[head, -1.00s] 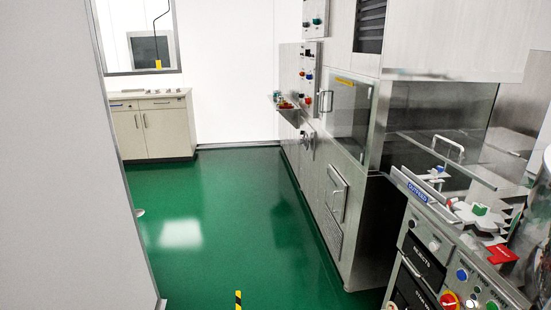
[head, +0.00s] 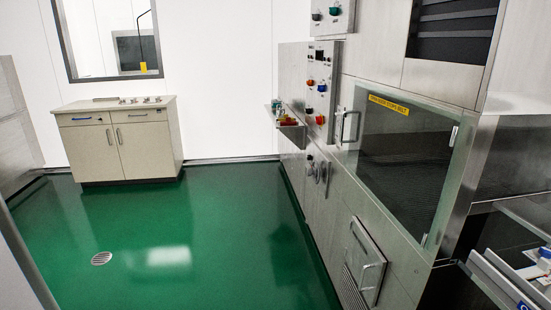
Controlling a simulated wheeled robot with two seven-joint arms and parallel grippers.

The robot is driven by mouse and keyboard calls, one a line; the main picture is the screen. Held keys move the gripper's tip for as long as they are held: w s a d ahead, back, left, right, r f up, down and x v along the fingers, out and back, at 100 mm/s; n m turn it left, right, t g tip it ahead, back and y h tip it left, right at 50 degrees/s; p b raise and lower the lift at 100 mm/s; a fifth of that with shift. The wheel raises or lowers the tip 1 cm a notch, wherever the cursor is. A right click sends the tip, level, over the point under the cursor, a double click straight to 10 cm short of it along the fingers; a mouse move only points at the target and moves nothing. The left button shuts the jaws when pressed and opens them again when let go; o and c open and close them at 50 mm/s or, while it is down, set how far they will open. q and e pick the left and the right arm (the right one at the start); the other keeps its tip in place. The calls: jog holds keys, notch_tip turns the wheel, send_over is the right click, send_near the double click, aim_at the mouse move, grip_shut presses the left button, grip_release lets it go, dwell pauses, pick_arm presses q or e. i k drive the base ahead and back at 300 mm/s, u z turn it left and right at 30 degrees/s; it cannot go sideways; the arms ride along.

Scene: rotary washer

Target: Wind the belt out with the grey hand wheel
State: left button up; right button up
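A small grey hand wheel (head: 316,172) shows on the steel front of the washer (head: 346,193), below the control panel and left of the large glass door. Its details are too small to tell. A belt is not clearly visible; the inside behind the glass door (head: 408,155) is dark. The door carries a yellow label (head: 389,105) and a vertical handle at its left. Neither of my grippers is in view.
A control panel (head: 318,92) with coloured buttons is above a small shelf (head: 288,125) that juts out. A beige cabinet (head: 121,140) stands at the back wall. A handled lower hatch (head: 365,262) is on the washer. The green floor (head: 205,225) is clear, with a round drain.

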aim_at(316, 171)
jog(key=i, duration=3.8)
jog(key=z, duration=1.35)
